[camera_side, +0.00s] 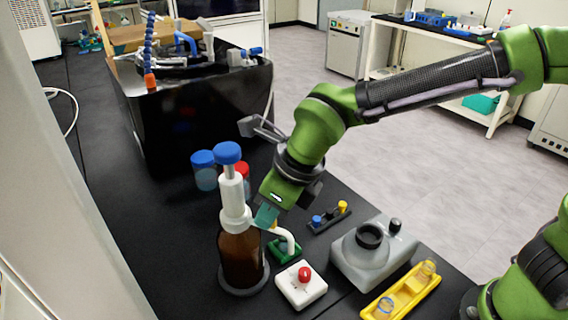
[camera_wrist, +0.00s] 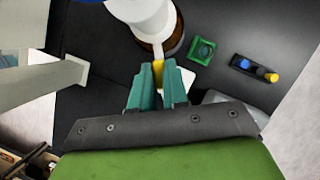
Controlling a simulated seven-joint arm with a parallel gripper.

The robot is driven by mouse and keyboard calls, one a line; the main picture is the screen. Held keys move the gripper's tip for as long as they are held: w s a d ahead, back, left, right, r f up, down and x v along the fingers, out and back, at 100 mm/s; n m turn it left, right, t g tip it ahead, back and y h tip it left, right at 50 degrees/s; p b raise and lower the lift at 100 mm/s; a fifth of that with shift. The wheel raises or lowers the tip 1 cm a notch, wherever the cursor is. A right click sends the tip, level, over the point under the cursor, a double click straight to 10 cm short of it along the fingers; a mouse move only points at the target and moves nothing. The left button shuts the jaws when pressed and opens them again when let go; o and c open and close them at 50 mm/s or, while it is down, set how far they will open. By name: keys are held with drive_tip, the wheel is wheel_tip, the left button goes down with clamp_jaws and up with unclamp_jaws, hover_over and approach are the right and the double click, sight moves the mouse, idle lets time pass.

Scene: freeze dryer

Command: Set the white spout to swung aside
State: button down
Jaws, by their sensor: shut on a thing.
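A brown bottle (camera_side: 241,259) stands upright on the black bench, with a white dispenser head (camera_side: 233,197) and a blue top (camera_side: 228,152). The white spout (camera_side: 287,236) shows to the right of the bottle and bends downward. Its lower end overlaps the green square holder (camera_side: 285,251) in the side view. My gripper (camera_side: 266,216) is beside the dispenser head, its teal fingers closed at the spout. In the wrist view my gripper (camera_wrist: 158,80) has a yellow piece (camera_wrist: 158,68) between its fingertips, close to the bottle. The fingers hide most of the spout there.
A white box with a red knob (camera_side: 301,285) is in front of the holder. A grey device (camera_side: 374,257), a yellow rack (camera_side: 402,292) and a small dark rack (camera_side: 329,217) stand to the right. Blue-capped and red-capped containers stand behind the bottle.

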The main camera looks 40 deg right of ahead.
sight(277, 227)
drive_tip(key=c, duration=1.1)
unclamp_jaws()
drive_tip(key=r, duration=0.6)
drive_tip(key=s+r, duration=0.1)
drive_tip(key=r, duration=0.2)
drive_tip(key=shift+d+r, duration=0.35)
drive_tip(key=shift+r, duration=0.05)
